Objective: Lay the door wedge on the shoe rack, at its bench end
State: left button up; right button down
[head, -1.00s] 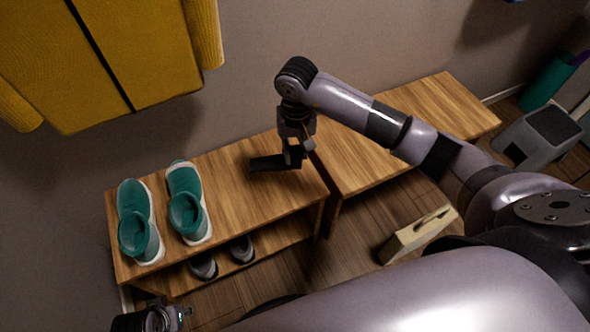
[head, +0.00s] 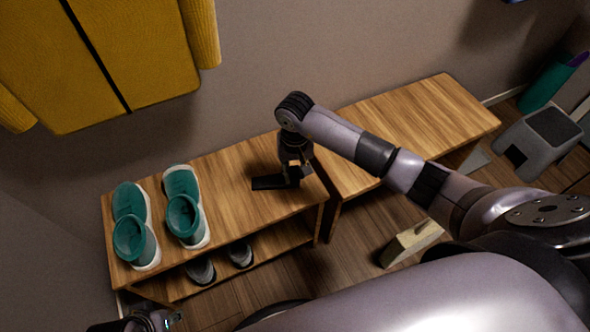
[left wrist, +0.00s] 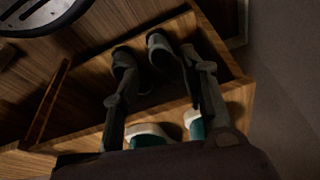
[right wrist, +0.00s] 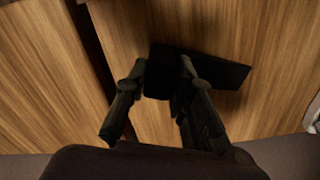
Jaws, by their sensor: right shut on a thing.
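The door wedge (head: 268,183) is a dark, flat piece at the right end of the shoe rack (head: 240,205), the end beside the bench (head: 430,112). My right gripper (head: 297,177) is shut on the wedge's right part. In the right wrist view the wedge (right wrist: 222,72) extends from between the fingers (right wrist: 162,75) over the wood, close to the gap. It is at or just above the top; I cannot tell whether it touches. My left gripper (head: 150,322) is at the lower left of the head view; in the left wrist view its fingers (left wrist: 160,100) are apart and empty.
Teal shoes (head: 186,205) stand on the rack's left part, and dark shoes (head: 240,254) sit on its lower shelf. A pale wooden block-like object (head: 412,243) and a grey step stool (head: 540,135) are on the floor. The bench top is clear.

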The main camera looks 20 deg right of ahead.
jog(key=c, duration=1.4)
grip_release()
pick_arm(q)
jog(key=shift+r, duration=0.25)
pick_arm(e)
jog(key=shift+o, duration=0.2)
pick_arm(q)
notch_tip(320, 180, down, 8)
jog(key=p, duration=0.2)
jog(key=shift+w+d+r, duration=0.15)
jog(key=shift+w+r, duration=0.05)
jog(key=shift+r, duration=0.05)
pick_arm(e)
notch_tip(320, 180, up, 12)
